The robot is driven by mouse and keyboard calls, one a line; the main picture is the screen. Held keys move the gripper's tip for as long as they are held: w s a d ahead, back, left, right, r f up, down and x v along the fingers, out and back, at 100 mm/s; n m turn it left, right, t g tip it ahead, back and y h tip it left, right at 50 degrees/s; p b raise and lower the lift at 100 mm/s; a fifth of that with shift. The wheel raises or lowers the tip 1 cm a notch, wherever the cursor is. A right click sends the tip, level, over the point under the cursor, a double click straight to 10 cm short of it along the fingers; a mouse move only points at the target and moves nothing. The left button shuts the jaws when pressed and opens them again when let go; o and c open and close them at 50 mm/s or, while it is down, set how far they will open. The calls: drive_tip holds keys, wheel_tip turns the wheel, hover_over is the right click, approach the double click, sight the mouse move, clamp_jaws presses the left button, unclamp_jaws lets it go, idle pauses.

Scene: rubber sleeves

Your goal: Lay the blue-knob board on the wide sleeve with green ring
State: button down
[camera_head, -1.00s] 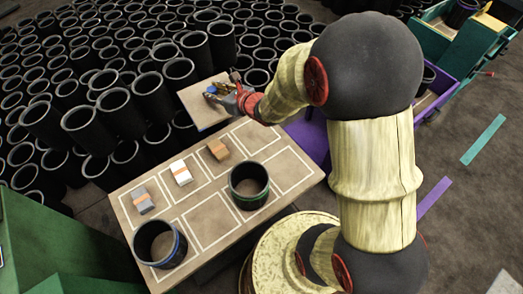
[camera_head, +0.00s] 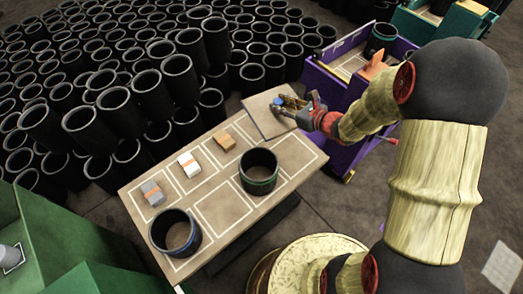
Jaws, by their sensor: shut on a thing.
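My gripper (camera_head: 290,103) is shut on the blue knob (camera_head: 279,101) of a flat square tan board (camera_head: 260,108). The board is held at the table's far end, apart from the sleeves; its height above the table is hard to tell. The wide black sleeve with a green ring (camera_head: 259,181) stands upright on the table, nearer than the board, with its open top uncovered. Another wide sleeve with a blue ring (camera_head: 175,240) stands at the near left corner. The gripper fingers partly hide the knob.
The tan table (camera_head: 223,208) has white-outlined cells. Grey (camera_head: 153,194), white (camera_head: 189,165) and orange-brown (camera_head: 225,141) blocks lie along its left side. Many black sleeves (camera_head: 150,95) crowd behind. A purple cart (camera_head: 345,100) stands right, a green bin (camera_head: 60,220) left.

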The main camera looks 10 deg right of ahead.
sight(276, 125)
drive_tip(key=s+a+f+n+g+y, duration=0.1)
drive_tip(key=s+a+f, duration=0.1)
drive_tip(key=s+a+f+n+g+y, duration=0.2)
drive_tip(key=shift+s+a+f, duration=0.15)
drive_tip(key=shift+a+f, duration=0.05)
drive_tip(key=shift+f, duration=0.15)
drive_tip(key=s+a+f+n+g+y, duration=0.2)
drive_tip(key=s+a+f+n+g, duration=0.15)
drive_tip(key=s, duration=0.35)
wheel_tip(276, 125, down, 6)
drive_tip(key=b, duration=0.5)
drive_tip(key=shift+w+f+b, duration=0.15)
drive_tip(key=shift+f+b, duration=0.1)
drive_tip(key=shift+b, duration=0.05)
drive_tip(key=shift+d+f+n+b, duration=0.1)
drive_tip(key=shift+f+n+b, duration=0.2)
drive_tip(key=shift+f, duration=0.25)
drive_tip(key=c, duration=1.4)
unclamp_jaws()
drive_tip(key=shift+d, duration=0.1)
drive_tip(key=v, duration=1.1)
drive_tip(key=shift+d+r, duration=0.2)
drive_tip(key=shift+d, duration=0.15)
